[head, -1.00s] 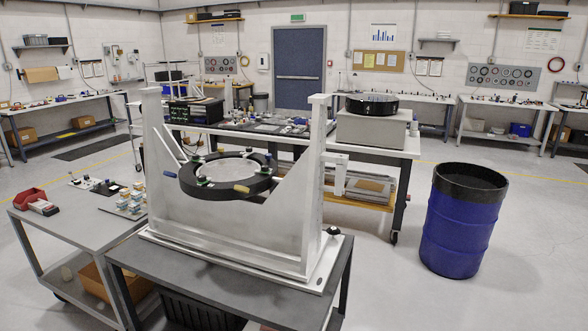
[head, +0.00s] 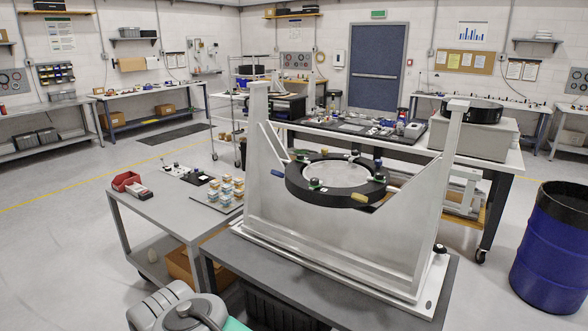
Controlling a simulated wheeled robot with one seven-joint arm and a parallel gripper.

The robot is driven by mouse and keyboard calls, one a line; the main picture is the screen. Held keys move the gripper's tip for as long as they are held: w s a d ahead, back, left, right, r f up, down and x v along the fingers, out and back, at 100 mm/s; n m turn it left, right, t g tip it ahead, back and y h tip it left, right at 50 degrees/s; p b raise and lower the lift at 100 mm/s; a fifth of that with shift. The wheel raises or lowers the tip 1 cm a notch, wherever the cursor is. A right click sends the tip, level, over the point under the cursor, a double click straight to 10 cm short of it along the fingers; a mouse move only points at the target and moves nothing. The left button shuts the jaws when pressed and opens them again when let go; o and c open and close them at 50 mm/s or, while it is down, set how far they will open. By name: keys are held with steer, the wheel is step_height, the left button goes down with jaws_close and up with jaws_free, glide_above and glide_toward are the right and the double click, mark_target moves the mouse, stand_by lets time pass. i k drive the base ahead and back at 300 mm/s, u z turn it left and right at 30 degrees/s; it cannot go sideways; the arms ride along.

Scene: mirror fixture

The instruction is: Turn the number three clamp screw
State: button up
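The mirror fixture (head: 340,238) is a pale metal frame with two uprights on a grey bench. Between the uprights sits a black ring (head: 336,202) around a pale round mirror (head: 337,174). Several small clamps with dark knobs and green parts stand around the ring, including one at front left (head: 314,184), one at back left (head: 302,156) and one at right (head: 379,177). Clamp numbers are too small to read. My gripper is out of view; only grey arm links show at the bottom.
A blue drum (head: 553,252) stands at right. A long workbench (head: 512,158) runs behind. Floor at the left is open.

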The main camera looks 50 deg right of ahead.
mark_target(314, 183)
steer(key=i, duration=1.5)
steer(key=z, duration=2.75)
steer(key=i, duration=0.65)
steer(key=u, duration=0.3)
